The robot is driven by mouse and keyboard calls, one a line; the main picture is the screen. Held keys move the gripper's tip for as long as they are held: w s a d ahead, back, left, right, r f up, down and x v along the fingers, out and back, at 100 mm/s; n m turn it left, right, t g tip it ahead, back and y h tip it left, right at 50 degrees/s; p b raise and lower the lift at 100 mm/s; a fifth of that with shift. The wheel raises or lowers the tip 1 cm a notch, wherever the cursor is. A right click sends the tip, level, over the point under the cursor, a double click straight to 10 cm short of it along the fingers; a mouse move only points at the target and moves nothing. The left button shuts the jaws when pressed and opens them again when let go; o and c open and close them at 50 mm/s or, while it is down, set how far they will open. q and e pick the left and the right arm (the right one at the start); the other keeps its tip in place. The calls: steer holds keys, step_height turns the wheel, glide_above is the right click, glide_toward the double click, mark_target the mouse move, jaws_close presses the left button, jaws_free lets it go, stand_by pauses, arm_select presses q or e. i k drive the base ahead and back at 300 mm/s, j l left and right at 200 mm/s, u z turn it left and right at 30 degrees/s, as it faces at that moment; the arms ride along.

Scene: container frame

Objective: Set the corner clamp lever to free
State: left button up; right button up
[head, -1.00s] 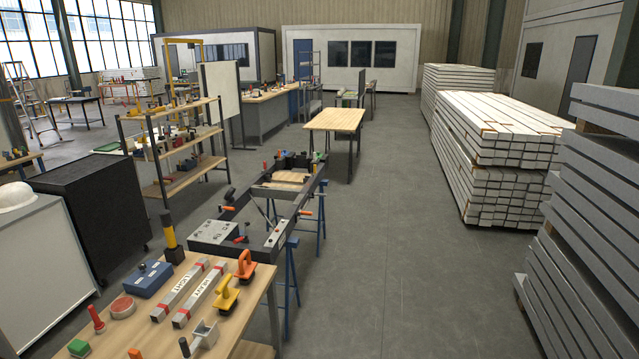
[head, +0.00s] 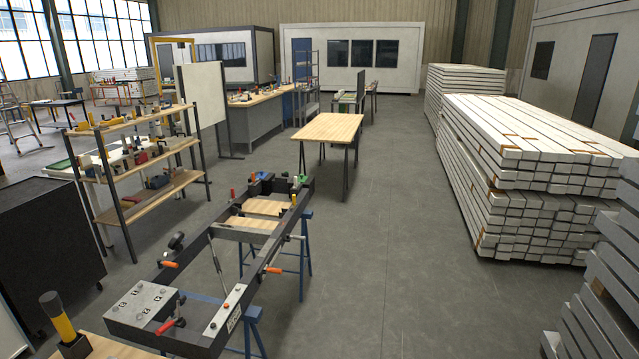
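The dark container frame (head: 255,290) rests on blue trestles in the lower middle of the head view. A light grey plate (head: 143,304) with several dark marks covers its near left corner. A lever with a red grip (head: 165,327) sits at the edge of this plate; its setting is too small to read. Two orange-gripped handles (head: 168,264) and (head: 273,270) stick out at the frame's sides. I cannot tell for certain which is the corner clamp lever. Neither of my grippers is in view.
A bench corner with a black-and-yellow tool (head: 62,322) is at the lower left. A black cabinet (head: 45,255) and a shelf rack (head: 140,180) stand left. A wooden table (head: 329,128) stands beyond the frame. Stacked beams (head: 530,175) line the right. The floor between is clear.

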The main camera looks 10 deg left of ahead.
mark_target(158, 261)
steer(key=i+l+u, duration=0.1)
steer(key=i+u, duration=0.4)
steer(key=i+l+u, duration=0.3)
steer(key=u, duration=0.15)
steer(key=i+l+u, duration=0.35)
steer(key=u, duration=0.15)
steer(key=i+l+u, duration=0.25)
steer(key=l+u, duration=0.2)
steer(key=l, duration=0.15)
steer(key=i+l+u, duration=0.15)
steer(key=l, duration=0.15)
steer(key=l+u, duration=0.2)
steer(key=l, duration=0.15)
steer(key=i+l+u, duration=0.15)
steer(key=l, duration=0.2)
steer(key=i+l+u, duration=0.15)
steer(key=u, duration=0.2)
steer(key=i+l+u, duration=0.1)
steer(key=u, duration=0.2)
steer(key=l, duration=0.1)
